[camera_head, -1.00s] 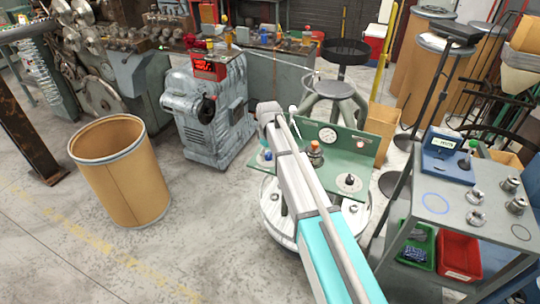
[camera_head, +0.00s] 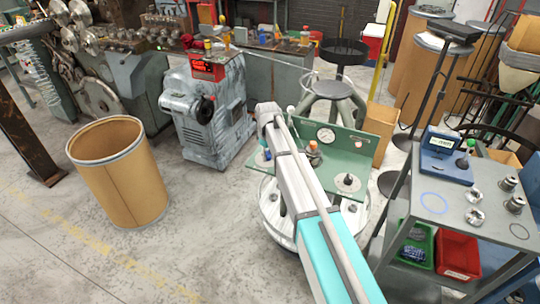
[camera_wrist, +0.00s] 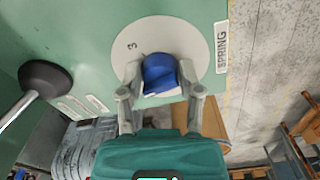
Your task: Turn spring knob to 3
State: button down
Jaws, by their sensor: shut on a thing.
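The blue spring knob (camera_wrist: 162,75) sits on a pale round dial (camera_wrist: 192,35) in the wrist view, on the green panel (camera_wrist: 75,40). The number 3 shows on the dial, up and left of the knob. A "SPRING" label (camera_wrist: 221,48) stands to the right of the dial. My gripper (camera_wrist: 162,92) is shut on the blue knob, one finger on each side. Where the knob's pointer faces is hard to tell. In the head view the green panel (camera_head: 357,141) stands behind my arm, which hides most of the knob.
A black-knobbed lever (camera_wrist: 45,78) stands left of the dial in the wrist view. A grey cart (camera_head: 460,205) stands at the right.

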jog(key=shift+w+a, duration=0.1)
jog(key=shift+a, duration=0.25)
dwell(0.5)
jog(key=shift+c, duration=2.3)
grip_release()
jog(key=shift+o, duration=1)
jog(key=shift+d, duration=0.1)
